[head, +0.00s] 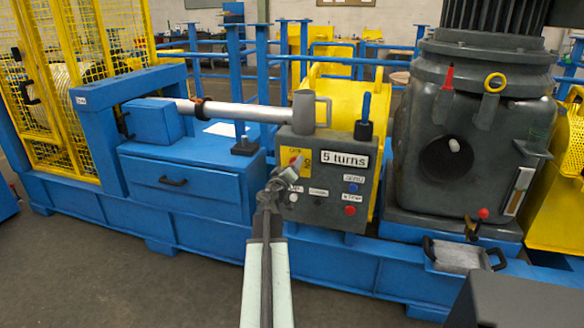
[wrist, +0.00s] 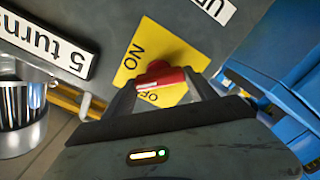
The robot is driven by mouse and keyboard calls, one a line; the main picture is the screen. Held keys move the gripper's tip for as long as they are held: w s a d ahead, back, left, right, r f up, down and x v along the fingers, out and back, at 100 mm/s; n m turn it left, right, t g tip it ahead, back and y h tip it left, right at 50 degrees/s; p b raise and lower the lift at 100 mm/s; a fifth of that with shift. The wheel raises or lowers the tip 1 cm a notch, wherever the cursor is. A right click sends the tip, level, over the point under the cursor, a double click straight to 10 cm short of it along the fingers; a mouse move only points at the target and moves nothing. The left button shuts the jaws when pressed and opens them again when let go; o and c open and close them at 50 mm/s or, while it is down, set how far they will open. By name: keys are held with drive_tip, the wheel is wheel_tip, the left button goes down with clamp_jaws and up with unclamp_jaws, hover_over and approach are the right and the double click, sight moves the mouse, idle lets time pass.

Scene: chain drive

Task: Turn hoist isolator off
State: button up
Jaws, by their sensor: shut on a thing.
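The hoist isolator is a red knob (wrist: 163,74) on a yellow plate (wrist: 140,52) marked ON and OFF. The plate is on the front of a dark grey control box (head: 330,212), and it also shows small in the head view. My gripper (wrist: 164,84) has its fingers on both sides of the red knob and is shut on it.
The box also carries a "5 turns" sign (head: 344,158), a blue button (head: 352,188), a red button (head: 350,210) and a white button. A blue drawer cabinet (head: 185,182) is at left. A large grey machine (head: 420,130) stands at right. Open floor lies in front.

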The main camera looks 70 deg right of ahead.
drive_tip(key=shift+w+a+f+n, duration=0.1)
drive_tip(key=shift+n, duration=2.2)
drive_tip(key=shift+w+f+n, duration=0.1)
drive_tip(key=shift+n, duration=2.2)
drive_tip(key=o, duration=1.4)
drive_tip(key=shift+c, duration=0.2)
drive_tip(key=shift+s, duration=0.1)
drive_tip(key=a, duration=0.7)
drive_tip(key=shift+s+a, duration=0.2)
drive_tip(key=shift+a, duration=0.2)
